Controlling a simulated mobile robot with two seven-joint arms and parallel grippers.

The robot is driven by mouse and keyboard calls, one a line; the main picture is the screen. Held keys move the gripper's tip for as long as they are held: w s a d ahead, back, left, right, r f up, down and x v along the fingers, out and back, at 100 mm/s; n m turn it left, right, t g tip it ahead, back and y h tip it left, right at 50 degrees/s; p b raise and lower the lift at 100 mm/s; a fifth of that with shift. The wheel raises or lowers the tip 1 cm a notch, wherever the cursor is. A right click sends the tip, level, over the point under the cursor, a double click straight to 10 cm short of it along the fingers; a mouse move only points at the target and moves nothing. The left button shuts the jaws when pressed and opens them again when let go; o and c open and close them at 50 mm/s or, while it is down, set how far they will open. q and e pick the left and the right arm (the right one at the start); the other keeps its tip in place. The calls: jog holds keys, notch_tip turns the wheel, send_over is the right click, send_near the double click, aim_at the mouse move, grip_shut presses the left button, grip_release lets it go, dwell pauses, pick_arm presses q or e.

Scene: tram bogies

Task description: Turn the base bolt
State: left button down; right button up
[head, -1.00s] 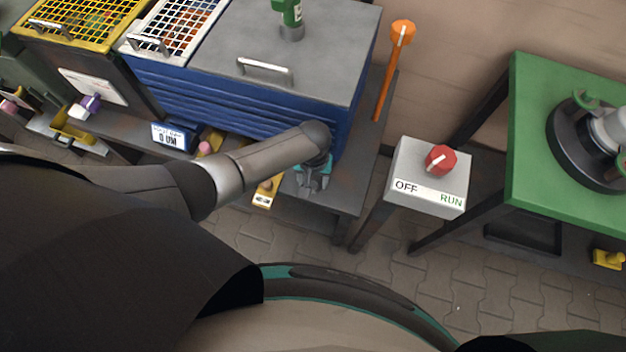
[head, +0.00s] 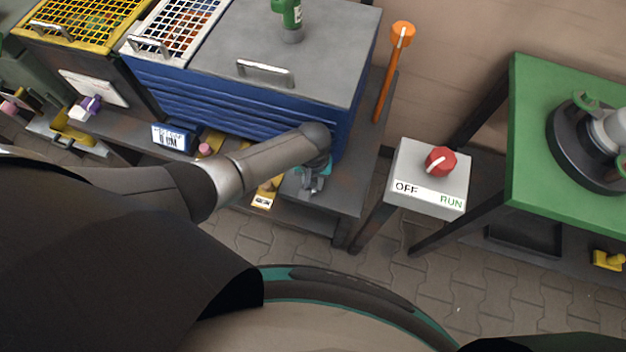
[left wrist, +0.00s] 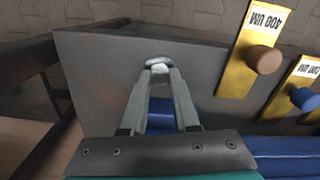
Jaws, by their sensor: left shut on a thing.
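My left gripper (head: 313,188) is low at the front of the blue machine, at the dark bench's front edge. In the left wrist view, its two grey fingers (left wrist: 160,85) point away and come together on a small silver bolt head (left wrist: 158,62). The gripper is shut on this bolt, which sits at the dark grey base plate (left wrist: 100,60). The fingertips hide part of the bolt. In the head view, the arm and gripper hide the bolt. My right gripper is not in view.
Yellow tags with knobs (left wrist: 264,60) lie right of the fingers, one marked 400 UM. A small display (head: 174,137) stands on the bench. The blue machine (head: 240,100) is behind the arm. An OFF/RUN switch box (head: 430,180) and a green table (head: 540,130) stand right.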

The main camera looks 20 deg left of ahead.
pick_arm(q)
jog(key=shift+m, duration=0.3)
jog(key=m+p, duration=0.1)
jog(key=m, duration=0.6)
jog(key=shift+s+m+p, duration=0.1)
jog(key=shift+m+p, duration=0.25)
jog(key=shift+m, duration=1.65)
jog(key=c, duration=0.7)
grip_release()
jog(key=shift+o, duration=0.2)
